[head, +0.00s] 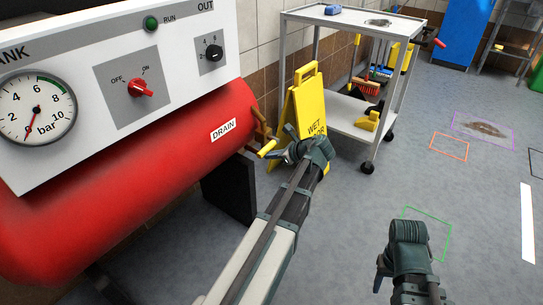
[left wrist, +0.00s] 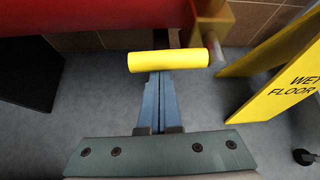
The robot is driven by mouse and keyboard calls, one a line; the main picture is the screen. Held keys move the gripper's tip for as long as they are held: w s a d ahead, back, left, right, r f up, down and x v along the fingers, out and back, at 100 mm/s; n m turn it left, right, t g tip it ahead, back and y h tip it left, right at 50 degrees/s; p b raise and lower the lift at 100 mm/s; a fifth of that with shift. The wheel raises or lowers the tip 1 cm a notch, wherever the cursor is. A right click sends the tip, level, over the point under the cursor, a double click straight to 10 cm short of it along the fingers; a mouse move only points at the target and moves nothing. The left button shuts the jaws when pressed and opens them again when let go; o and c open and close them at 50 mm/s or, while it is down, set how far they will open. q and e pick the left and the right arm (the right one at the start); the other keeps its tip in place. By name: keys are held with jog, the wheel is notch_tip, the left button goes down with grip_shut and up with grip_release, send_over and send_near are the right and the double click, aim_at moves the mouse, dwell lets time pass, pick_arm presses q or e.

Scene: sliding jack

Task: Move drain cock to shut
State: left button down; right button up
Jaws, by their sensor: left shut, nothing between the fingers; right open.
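The drain cock has a brass body (head: 262,130) at the right end of the red tank, beside the DRAIN label (head: 223,130). Its yellow handle (head: 268,148) sticks out from the body. In the left wrist view the handle (left wrist: 168,61) lies crosswise, with the brass body (left wrist: 212,20) at its upper right. My left gripper (head: 286,153) is shut and empty at the handle. In the wrist view its blue fingers (left wrist: 160,85) reach up to the handle, which hides their tips; I cannot tell whether they touch. My right gripper (head: 380,272) is open, low over the floor, away from the cock.
A yellow wet-floor sign (head: 305,108) stands close behind my left gripper. A grey trolley (head: 350,120) is beyond it. A control panel (head: 110,75) with a gauge, a red OFF/ON knob (head: 141,88) and a selector is above the tank (head: 120,165). The floor at right is mostly clear.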

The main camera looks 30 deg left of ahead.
pick_arm(q)
notch_tip(320, 180, down, 4)
jog(key=d+b, duration=0.1)
jog(key=b, duration=0.3)
pick_arm(e)
notch_tip(320, 180, down, 4)
pick_arm(q)
jog(key=w+p+v, duration=0.1)
jog(key=p+v, duration=0.5)
jog(key=v, duration=0.4)
jog(key=shift+s, duration=0.3)
pick_arm(e)
jog(key=shift+r, duration=2.9)
